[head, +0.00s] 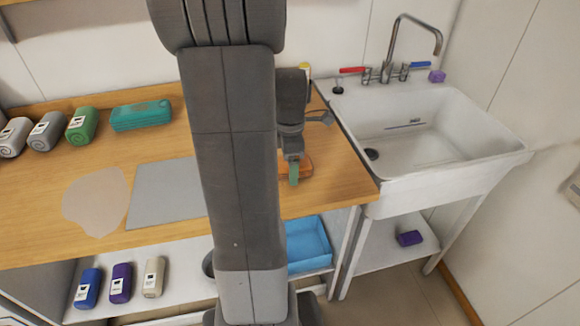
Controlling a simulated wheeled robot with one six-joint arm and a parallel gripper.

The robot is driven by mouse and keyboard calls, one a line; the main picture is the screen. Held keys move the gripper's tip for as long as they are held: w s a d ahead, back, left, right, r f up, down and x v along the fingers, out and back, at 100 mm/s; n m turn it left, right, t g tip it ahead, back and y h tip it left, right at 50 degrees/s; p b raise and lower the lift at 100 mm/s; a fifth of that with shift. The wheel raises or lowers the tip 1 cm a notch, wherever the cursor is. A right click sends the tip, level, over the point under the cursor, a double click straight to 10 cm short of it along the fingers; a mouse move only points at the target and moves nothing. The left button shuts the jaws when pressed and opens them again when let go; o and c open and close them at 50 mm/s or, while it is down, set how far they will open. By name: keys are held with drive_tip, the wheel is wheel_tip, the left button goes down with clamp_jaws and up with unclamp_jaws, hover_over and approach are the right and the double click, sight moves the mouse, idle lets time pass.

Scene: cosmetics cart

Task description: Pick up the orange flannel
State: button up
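An orange item (306,166), which looks like the orange flannel, lies on the wooden worktop near its right end. Most of it is hidden behind my gripper and arm. My gripper (293,172) points down right at it, with a greenish part showing at its tip. I cannot tell whether the fingers touch the flannel, or whether they are open or shut.
Rolled cloths in grey and green (82,125) and a folded teal cloth (142,115) lie at the back left. A grey mat (168,192) lies mid-worktop. A white sink (420,135) adjoins at right. A blue tray (308,246) and several rolls sit below.

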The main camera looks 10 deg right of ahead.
drive_tip(key=c, duration=1.1)
drive_tip(key=shift+r, duration=0.1)
wheel_tip(320, 180, up, 10)
drive_tip(key=shift+f, duration=0.1)
drive_tip(key=o, duration=0.4)
drive_tip(key=shift+c, duration=1.3)
